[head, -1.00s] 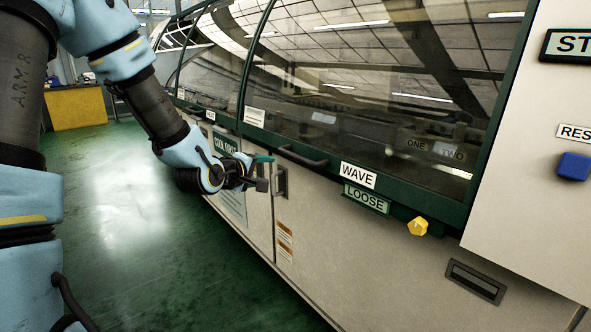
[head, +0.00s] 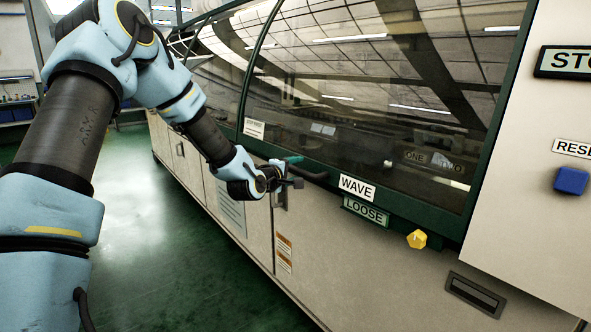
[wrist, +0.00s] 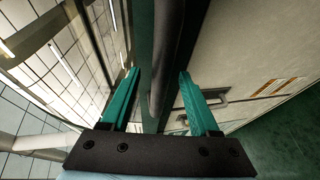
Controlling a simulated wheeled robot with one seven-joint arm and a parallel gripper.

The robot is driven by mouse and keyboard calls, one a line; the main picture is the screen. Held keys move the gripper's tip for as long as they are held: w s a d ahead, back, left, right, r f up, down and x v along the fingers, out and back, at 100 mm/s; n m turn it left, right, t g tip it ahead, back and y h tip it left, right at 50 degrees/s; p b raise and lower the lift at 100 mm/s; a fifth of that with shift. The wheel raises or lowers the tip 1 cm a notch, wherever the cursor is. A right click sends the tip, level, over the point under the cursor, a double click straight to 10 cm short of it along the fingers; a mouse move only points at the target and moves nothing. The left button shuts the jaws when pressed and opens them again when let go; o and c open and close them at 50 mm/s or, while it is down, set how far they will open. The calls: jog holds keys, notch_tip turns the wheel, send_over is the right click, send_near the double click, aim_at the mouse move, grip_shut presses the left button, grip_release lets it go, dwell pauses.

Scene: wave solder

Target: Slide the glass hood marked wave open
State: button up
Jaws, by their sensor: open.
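The glass hood (head: 370,85) marked wave is a large dark curved pane in a green frame, and it looks closed. Its WAVE label (head: 357,188) is on the lower green rail. The black bar handle (head: 312,174) is on that rail, left of the label. My gripper (head: 293,171) is at the handle's left end. In the wrist view my gripper (wrist: 158,80) is open, its two green fingers on either side of the black handle (wrist: 168,60). I cannot tell whether either finger touches it.
A LOOSE plate (head: 366,211) sits under the WAVE label, with a yellow knob (head: 417,239) to its right. A white panel with a blue RESET button (head: 571,181) stands at the right. Another hood section (head: 215,60) adjoins at left. Green floor (head: 150,240) is clear.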

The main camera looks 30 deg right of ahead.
grip_shut()
dwell(0.6)
dwell(0.9)
